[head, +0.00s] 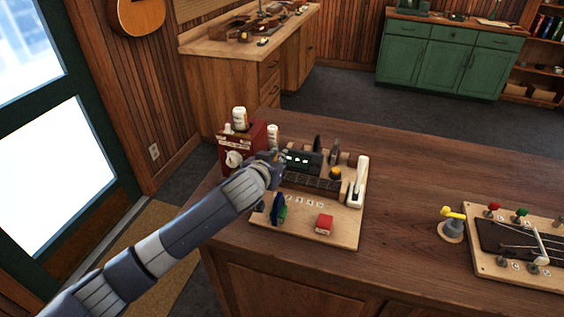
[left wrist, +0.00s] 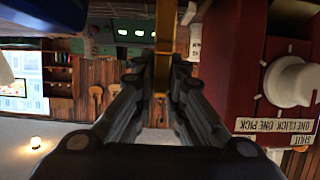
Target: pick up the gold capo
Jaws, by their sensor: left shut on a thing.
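The gold capo (left wrist: 165,40) shows in the left wrist view as a narrow gold bar between my left fingertips. My left gripper (left wrist: 162,80) is shut on it. In the head view my left gripper (head: 279,158) is over the back left part of a wooden board (head: 338,231), next to a dark device with a lit display (head: 302,160). The capo is mostly hidden there by the gripper. I cannot tell whether the capo touches anything below. My right gripper is not in view.
A red box (head: 234,143) with a white knob (left wrist: 290,82) stands close beside the gripper. A fretboard jig (head: 520,247) lies right. The counter between is mostly clear.

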